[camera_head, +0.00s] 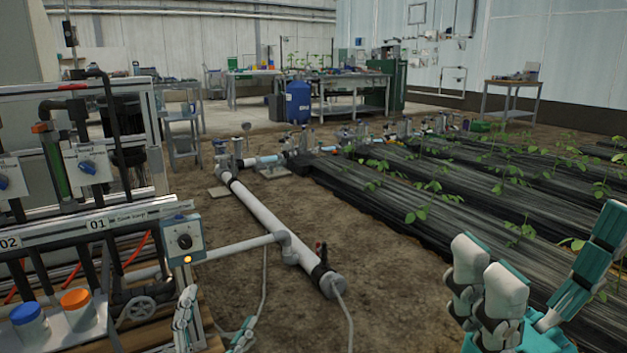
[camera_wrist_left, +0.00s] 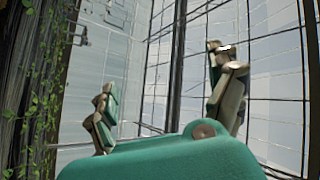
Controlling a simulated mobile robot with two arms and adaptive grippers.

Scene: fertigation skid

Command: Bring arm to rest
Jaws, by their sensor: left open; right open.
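My left gripper (camera_head: 213,322) is low at the bottom edge of the head view, in front of the skid's right end. Its white and teal fingers are apart with nothing between them. In the left wrist view, the left gripper (camera_wrist_left: 165,92) shows two spread fingers against wall panels and a dark post. My right gripper (camera_head: 545,262) is raised at the lower right of the head view, in front of the plant rows. Its fingers are spread wide and empty. The bottom of both grippers is cut off by the frame.
The fertigation skid (camera_head: 100,226) with valves and a control box (camera_head: 184,239) stands close at left. A grey pipe (camera_head: 262,215) runs along the soil in the middle. Planted black rows (camera_head: 400,190) fill the right. Bare soil lies between the grippers. Work tables stand behind.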

